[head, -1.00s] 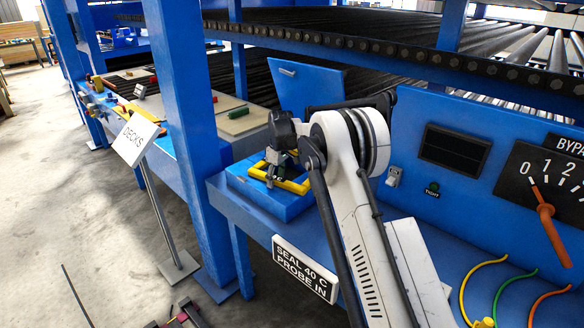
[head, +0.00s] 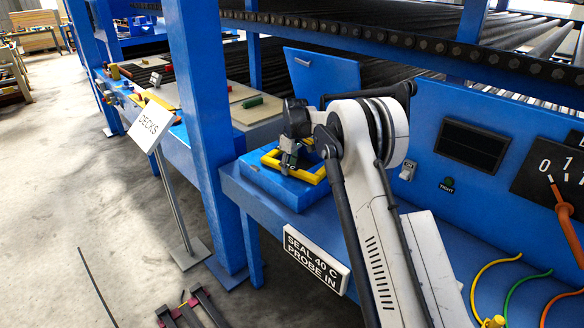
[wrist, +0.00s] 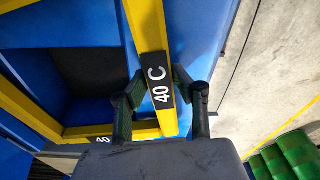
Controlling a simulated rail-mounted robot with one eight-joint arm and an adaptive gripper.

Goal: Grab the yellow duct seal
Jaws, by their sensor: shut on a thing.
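The yellow duct seal (head: 313,178) is a yellow rectangular frame on top of a blue box (head: 285,186) on the blue bench. In the wrist view the seal (wrist: 143,28) has bars with black "40 C" labels. My gripper (head: 289,163) is over the seal's near side. In the wrist view my gripper (wrist: 160,92) has a dark finger on each side of a labelled bar and is shut on it. Inside the frame is a blue and dark opening. My arm hides part of the seal in the head view, and I cannot tell whether it is clear of the box.
A blue lid (head: 322,76) stands tilted behind the box. A sign reading "SEAL 40 C PROBE IN" (head: 316,262) hangs on the bench front. A blue post (head: 205,140) and a "DECKS" sign (head: 150,124) stand left. Coloured cables (head: 478,285) lie right.

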